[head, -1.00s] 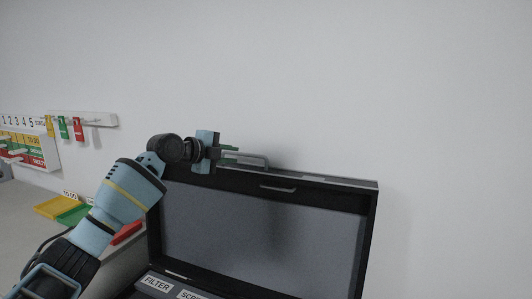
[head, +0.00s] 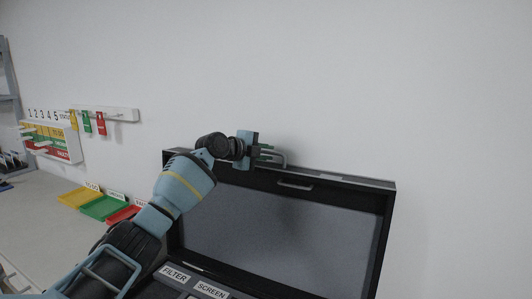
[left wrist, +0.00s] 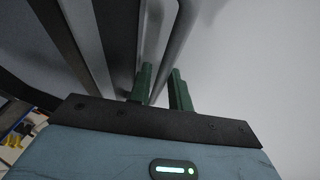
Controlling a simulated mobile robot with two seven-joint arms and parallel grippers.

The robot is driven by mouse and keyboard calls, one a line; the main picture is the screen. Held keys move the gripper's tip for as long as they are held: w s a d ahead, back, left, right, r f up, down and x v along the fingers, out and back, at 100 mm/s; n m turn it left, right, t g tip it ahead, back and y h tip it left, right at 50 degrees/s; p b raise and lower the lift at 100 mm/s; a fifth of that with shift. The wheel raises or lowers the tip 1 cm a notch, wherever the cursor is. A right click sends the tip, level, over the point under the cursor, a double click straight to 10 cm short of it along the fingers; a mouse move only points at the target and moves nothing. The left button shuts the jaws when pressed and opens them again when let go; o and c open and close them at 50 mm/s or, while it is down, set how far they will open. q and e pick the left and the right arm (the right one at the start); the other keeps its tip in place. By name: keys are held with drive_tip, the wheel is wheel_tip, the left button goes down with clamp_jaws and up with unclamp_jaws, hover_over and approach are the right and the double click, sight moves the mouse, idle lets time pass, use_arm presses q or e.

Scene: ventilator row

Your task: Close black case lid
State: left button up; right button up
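The black case (head: 385,240) stands against the wall with its lid (head: 270,225) raised upright, grey inside. A grey bar handle (head: 286,159) sticks up at the lid's top edge; it also shows as a long bar in the left wrist view (left wrist: 183,30). My left gripper (head: 268,153) is at this handle, above the lid's top left part. In the left wrist view its two green fingers (left wrist: 161,85) stand apart, and the bar seems to run between them. Contact with the bar cannot be made out. My right gripper is not in view.
Labels reading FILTER (head: 174,273) and SCREEN (head: 211,290) lie inside the case. Yellow (head: 78,198), green (head: 105,208) and red (head: 124,215) trays sit on the counter at left. A tag rail (head: 120,115) and a numbered board (head: 55,140) are on the wall. The wall at right is bare.

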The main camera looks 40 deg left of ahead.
use_arm(q)
drive_tip(key=shift+w, duration=0.25)
drive_tip(key=shift+c, duration=0.4)
drive_tip(key=shift+f, duration=0.1)
clamp_jaws()
